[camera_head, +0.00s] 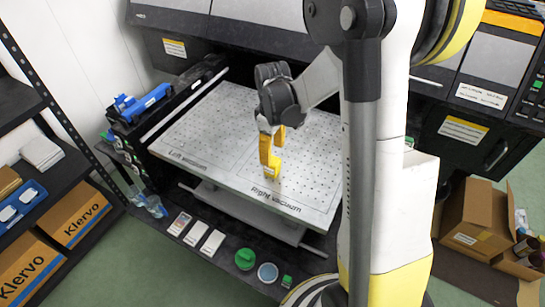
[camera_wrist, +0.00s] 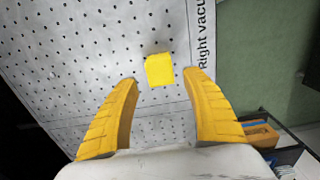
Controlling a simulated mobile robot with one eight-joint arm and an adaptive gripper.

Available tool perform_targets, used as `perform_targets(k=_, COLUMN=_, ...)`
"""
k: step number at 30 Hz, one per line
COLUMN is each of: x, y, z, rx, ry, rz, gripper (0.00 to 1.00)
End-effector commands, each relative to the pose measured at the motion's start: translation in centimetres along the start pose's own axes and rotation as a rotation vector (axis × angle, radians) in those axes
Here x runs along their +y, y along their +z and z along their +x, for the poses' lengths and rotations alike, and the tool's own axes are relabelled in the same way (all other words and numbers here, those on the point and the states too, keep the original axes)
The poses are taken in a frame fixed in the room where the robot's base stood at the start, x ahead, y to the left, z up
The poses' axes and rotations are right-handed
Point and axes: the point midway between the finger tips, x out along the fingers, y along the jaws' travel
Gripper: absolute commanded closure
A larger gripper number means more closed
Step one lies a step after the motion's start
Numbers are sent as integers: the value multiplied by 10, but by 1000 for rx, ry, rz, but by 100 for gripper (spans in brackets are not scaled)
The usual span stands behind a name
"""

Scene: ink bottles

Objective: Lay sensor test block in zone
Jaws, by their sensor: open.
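A small yellow block, which looks like the sensor test block (camera_wrist: 160,69), shows in the wrist view just beyond and between my fingertips, over the perforated white plate (camera_wrist: 72,50). I cannot tell whether it rests on the plate. My gripper (camera_wrist: 160,82) has its two yellow fingers spread wide, with a gap on both sides of the block. In the head view my gripper (camera_head: 273,150) points down over the right part of the plate, close to the "Right vacuum" lettering (camera_head: 276,200). The block is not clearly distinguishable from the yellow fingers there.
"Left vacuum" lettering (camera_head: 187,161) marks the plate's other side. A blue tool (camera_head: 142,102) lies on the black unit at left. A shelf with Klervo boxes (camera_head: 80,215) stands farther left. Cards, a green lid (camera_head: 245,259) and small items lie in front. An open carton (camera_head: 480,220) is at right.

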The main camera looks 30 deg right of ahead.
Motion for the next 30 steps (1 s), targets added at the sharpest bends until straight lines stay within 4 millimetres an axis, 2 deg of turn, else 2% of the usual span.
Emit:
perform_targets(k=1, x=0, y=0, z=-17, rx=0, ry=0, rz=0, gripper=43)
perform_targets(k=6, x=0, y=0, z=-51, rx=0, ry=0, rz=0, gripper=43)
perform_targets(k=13, x=-2, y=0, z=-74, rx=4, ry=4, rz=4, gripper=43)
perform_targets(k=16, x=-11, y=2, z=-88, rx=24, ry=23, rz=30, gripper=43)
perform_targets(k=20, x=-37, y=8, z=-118, rx=92, ry=77, rz=108, gripper=43)
perform_targets(k=24, x=-74, y=20, z=-151, rx=202, ry=138, rz=224, gripper=43)
perform_targets(k=30, x=-124, y=43, z=-177, rx=382, ry=186, rz=387, gripper=43)
